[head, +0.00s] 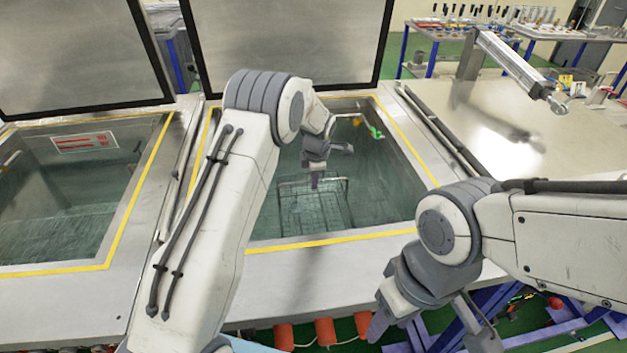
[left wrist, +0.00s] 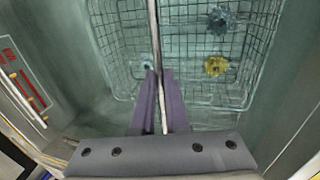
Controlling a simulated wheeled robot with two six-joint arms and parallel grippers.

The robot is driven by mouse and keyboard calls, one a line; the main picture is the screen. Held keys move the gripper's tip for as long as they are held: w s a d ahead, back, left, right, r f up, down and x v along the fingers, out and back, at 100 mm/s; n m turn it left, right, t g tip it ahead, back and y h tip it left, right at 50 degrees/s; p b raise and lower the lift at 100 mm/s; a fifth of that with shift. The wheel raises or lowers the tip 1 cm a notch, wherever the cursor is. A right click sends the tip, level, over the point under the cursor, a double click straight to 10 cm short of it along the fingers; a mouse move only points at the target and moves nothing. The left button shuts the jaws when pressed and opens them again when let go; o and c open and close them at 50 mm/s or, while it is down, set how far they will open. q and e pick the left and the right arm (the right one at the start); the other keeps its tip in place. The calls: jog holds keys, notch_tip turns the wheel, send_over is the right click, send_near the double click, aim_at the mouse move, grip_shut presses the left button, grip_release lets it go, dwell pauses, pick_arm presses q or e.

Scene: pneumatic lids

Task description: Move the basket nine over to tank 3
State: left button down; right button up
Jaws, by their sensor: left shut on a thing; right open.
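The wire basket (head: 311,209) is down inside the open middle tank (head: 375,210). In the left wrist view the basket (left wrist: 262,55) shows its mesh walls, with a blue-grey gear-like part (left wrist: 219,20) and a yellow one (left wrist: 215,66) inside. My left gripper (head: 314,184) is over the tank, shut on the basket's handle bar; the bar runs between its purple fingers (left wrist: 160,100). My right gripper (head: 412,330) is open and empty at the front edge, outside the tanks. No tank number is readable.
Another open tank (head: 70,190) with a red-marked label (head: 85,141) lies to the left. Raised lids (head: 290,45) stand behind both tanks. A closed steel cover (head: 490,130) with a cylinder arm (head: 515,65) lies right. Benches with small parts stand behind.

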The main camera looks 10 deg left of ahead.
pick_arm(q)
jog(key=shift+s+f, duration=0.25)
jog(key=shift+f, duration=0.1)
jog(key=c, duration=0.8)
grip_release()
jog(key=shift+w, duration=0.1)
jog(key=shift+c, duration=0.2)
jog(key=shift+r, duration=0.1)
jog(key=w+p+v, duration=0.1)
jog(key=p+v, duration=0.2)
jog(key=v, duration=0.8)
jog(key=w+a+p+v, duration=0.1)
jog(key=p+v, duration=0.3)
jog(key=v, duration=0.7)
jog(key=shift+w+r, duration=0.35)
jog(key=shift+r, duration=0.1)
jog(key=shift+a, duration=0.1)
